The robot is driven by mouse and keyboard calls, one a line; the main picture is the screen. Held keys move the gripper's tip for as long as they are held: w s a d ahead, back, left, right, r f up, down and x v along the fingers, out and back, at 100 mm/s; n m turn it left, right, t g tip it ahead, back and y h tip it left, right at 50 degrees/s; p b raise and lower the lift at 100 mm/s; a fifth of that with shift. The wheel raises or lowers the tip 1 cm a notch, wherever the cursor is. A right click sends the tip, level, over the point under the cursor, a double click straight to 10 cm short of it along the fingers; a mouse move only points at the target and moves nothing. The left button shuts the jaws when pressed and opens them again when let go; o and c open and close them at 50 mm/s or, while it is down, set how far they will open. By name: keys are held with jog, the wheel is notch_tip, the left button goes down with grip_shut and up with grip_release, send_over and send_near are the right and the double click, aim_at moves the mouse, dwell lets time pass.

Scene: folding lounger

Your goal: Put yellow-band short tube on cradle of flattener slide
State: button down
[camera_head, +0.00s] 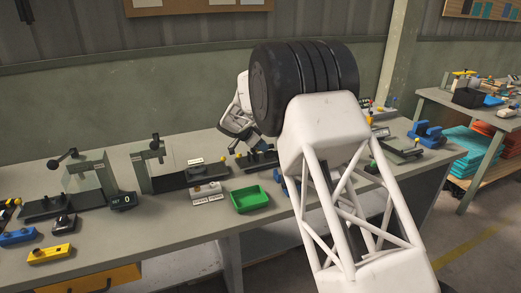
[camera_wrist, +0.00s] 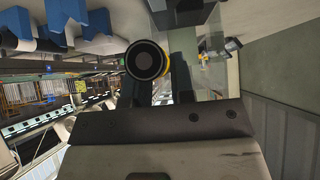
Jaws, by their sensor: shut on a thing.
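My gripper (camera_head: 236,128) is at the back of the bench in the head view, partly hidden behind my own arm. In the wrist view it is shut on a dark round tube (camera_wrist: 146,62), seen end-on. A yellow band (camera_wrist: 166,66) shows at the tube's right edge. In the head view the tube is too small and hidden to make out. A dark low fixture (camera_head: 262,158) stands just below and right of the gripper. I cannot tell which fixture is the flattener slide, and its cradle is not clearly visible.
The grey bench (camera_head: 165,222) carries a green tray (camera_head: 249,198), two upright grey presses on the left, and a yellow block (camera_head: 50,254). Blue blocks (camera_wrist: 55,30) show at upper left in the wrist view. My arm hides the bench's middle right. Bench front is partly clear.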

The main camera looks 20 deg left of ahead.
aim_at(266, 153)
jog(key=shift+w+a+f, duration=0.1)
jog(key=shift+w+a, duration=0.45)
jog(key=shift+w, duration=0.25)
jog(key=shift+w+a+f, duration=0.1)
jog(key=shift+w+a, duration=0.4)
jog(key=shift+w, duration=0.3)
jog(key=shift+f, duration=1.75)
jog(key=c, duration=1)
grip_release()
jog(key=shift+f, duration=0.15)
jog(key=shift+r, duration=0.2)
jog(key=v, duration=1.2)
